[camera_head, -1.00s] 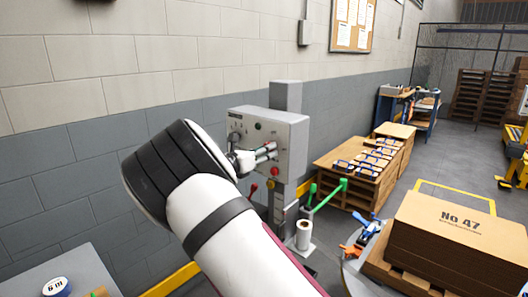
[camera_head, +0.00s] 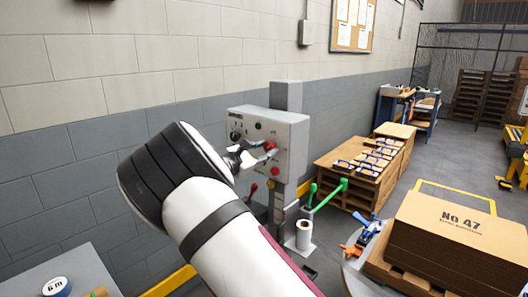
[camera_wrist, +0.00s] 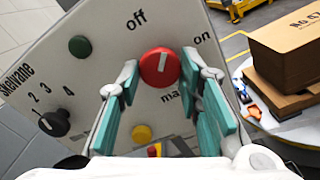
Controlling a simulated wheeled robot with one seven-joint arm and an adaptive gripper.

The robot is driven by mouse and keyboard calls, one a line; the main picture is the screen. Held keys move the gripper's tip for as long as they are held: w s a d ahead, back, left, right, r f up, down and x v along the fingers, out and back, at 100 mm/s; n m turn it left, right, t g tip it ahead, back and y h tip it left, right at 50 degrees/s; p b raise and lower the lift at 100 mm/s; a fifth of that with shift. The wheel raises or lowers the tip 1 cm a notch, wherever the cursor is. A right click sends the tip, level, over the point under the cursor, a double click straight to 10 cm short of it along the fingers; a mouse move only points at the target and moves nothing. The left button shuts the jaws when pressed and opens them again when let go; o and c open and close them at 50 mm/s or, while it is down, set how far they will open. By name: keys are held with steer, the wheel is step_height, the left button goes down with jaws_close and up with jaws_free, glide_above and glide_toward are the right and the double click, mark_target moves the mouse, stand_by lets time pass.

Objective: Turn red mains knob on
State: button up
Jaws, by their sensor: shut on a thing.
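The red mains knob (camera_wrist: 160,67) is on a grey control panel (camera_wrist: 110,65), with "off" printed to its upper left and "on" to its upper right. Its white mark points roughly upward in the wrist view, between the two words. My gripper (camera_wrist: 160,76) has its teal-padded fingers on either side of the knob and is shut on it. The fingertips partly cover the "ma..." label. In the head view the red knob (camera_head: 270,146) shows beside my gripper (camera_head: 256,150), at the panel front (camera_head: 289,140).
The panel also carries a black numbered selector (camera_wrist: 54,122), a green button (camera_wrist: 80,46) and a yellow button (camera_wrist: 142,132). Green-handled levers (camera_head: 328,192) stand below right of the panel. A cardboard stack (camera_head: 440,235) is at the right. The wall is close behind.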

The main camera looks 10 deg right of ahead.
steer(key=m, duration=0.4)
steer(key=shift+m, duration=0.3)
steer(key=shift+m+b, duration=0.4)
steer(key=shift+m, duration=2.2)
steer(key=o, duration=1.2)
steer(key=shift+c, duration=0.2)
steer(key=v, duration=1.2)
